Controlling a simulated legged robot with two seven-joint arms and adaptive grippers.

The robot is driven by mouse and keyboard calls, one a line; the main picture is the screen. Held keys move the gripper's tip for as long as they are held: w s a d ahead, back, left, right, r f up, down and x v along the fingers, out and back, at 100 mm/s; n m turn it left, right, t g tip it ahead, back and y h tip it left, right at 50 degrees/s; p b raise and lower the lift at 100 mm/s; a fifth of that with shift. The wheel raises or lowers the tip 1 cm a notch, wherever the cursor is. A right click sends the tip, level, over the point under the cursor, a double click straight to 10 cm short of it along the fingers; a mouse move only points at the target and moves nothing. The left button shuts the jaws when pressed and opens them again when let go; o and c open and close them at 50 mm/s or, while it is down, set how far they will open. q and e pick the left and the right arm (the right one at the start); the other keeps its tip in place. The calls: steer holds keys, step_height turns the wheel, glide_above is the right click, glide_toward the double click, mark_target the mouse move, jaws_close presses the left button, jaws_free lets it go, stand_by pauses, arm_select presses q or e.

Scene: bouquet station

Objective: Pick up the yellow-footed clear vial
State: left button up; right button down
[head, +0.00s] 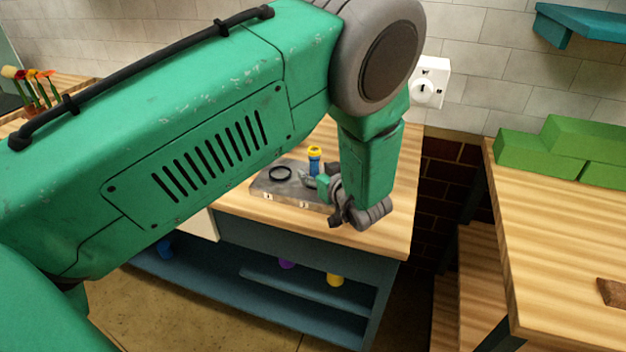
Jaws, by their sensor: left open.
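A small upright piece with a yellow ring-like top and a blue lower part (315,161) stands on a grey tray (268,190) on the wooden table. No plainly clear vial with a yellow foot shows; I cannot tell whether this piece is it. My left gripper (324,194) is open, low over the right part of the tray, just in front and to the right of this piece. Its fingers partly cover the tray, and I cannot tell whether they touch anything. My right gripper is not in view.
A black ring (280,173) lies on the tray. Green blocks (541,155) stand on the right-hand table (560,240). Flowers (38,88) stand at far left. My left arm hides much of the view.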

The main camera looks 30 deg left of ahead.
arm_select(q)
steer(key=shift+w+a+f+b, duration=0.3)
steer(key=shift+w+a+f, duration=0.15)
steer(key=shift+a, duration=0.15)
steer(key=shift+w+a, duration=0.15)
steer(key=shift+w, duration=0.15)
steer(key=shift+d+r, duration=0.1)
steer(key=shift+d, duration=0.1)
steer(key=shift+c, duration=1.2)
steer(key=shift+r, duration=0.1)
steer(key=c, duration=0.7)
steer(key=shift+a, duration=0.2)
jaws_close()
